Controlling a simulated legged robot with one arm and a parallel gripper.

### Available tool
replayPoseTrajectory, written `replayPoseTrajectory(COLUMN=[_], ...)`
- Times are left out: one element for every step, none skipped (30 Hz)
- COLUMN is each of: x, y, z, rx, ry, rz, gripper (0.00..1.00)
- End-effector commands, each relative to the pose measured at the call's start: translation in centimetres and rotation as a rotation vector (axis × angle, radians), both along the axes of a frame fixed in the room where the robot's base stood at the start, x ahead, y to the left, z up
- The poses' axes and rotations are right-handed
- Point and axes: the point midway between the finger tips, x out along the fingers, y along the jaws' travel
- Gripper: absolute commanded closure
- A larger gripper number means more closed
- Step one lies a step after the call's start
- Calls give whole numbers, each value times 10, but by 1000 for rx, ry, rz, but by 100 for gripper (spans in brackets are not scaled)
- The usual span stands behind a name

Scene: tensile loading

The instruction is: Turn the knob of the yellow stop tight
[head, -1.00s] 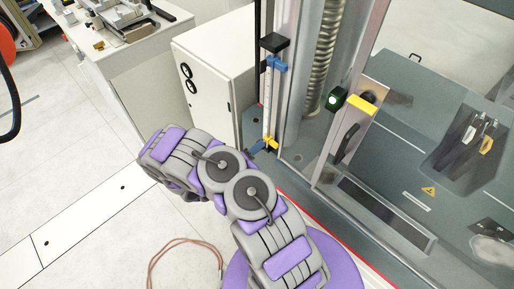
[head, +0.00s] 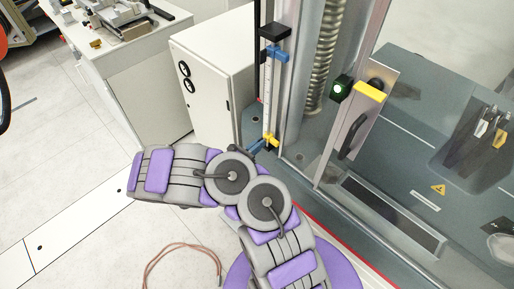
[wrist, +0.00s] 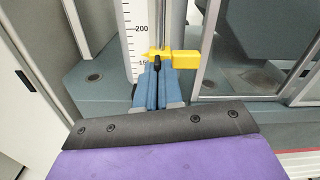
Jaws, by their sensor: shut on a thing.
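The yellow stop (wrist: 185,56) sits low on the rod beside the white scale in the wrist view. It also shows in the head view (head: 271,140). Its small dark knob (wrist: 157,63) points toward my wrist camera. My gripper (wrist: 157,72) has its blue fingers close together on the knob, just in front of the stop, and they hide part of it. The knob itself is too small to make out there.
A blue stop (head: 279,54) sits higher on the same rod, beside the white scale (head: 267,95). The machine's clear door with a dark handle (head: 352,136) stands to the right. A white cabinet (head: 212,85) stands behind on the left.

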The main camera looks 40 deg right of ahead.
Motion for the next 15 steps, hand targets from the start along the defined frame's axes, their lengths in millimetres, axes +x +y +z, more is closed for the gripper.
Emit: replayPoseTrajectory(x=[2,2,1,1,1,1,2,2,2,2,2,2,2,2,2], y=[0,0,0,0,0,0,1,1,1,1,1,1,1,1,1], z=[0,-1,-1,-1,-1,-1,-1,-1,-1,-1,-1,-1,-1,-1,-1], rx=[-2,0,2,4,6,8,10,11,13,13,14,16,16,16,17], ry=[-31,-49,-72,-87,-102,-118,-130,-141,-153,-161,-168,-177,-183,-187,-192], rz=[4,5,4,4,3,5,5,5,5,5,5,5,5,5,5], gripper=[100,100,100,100,100,100,100,100,100,100,100,100,100,100,100])
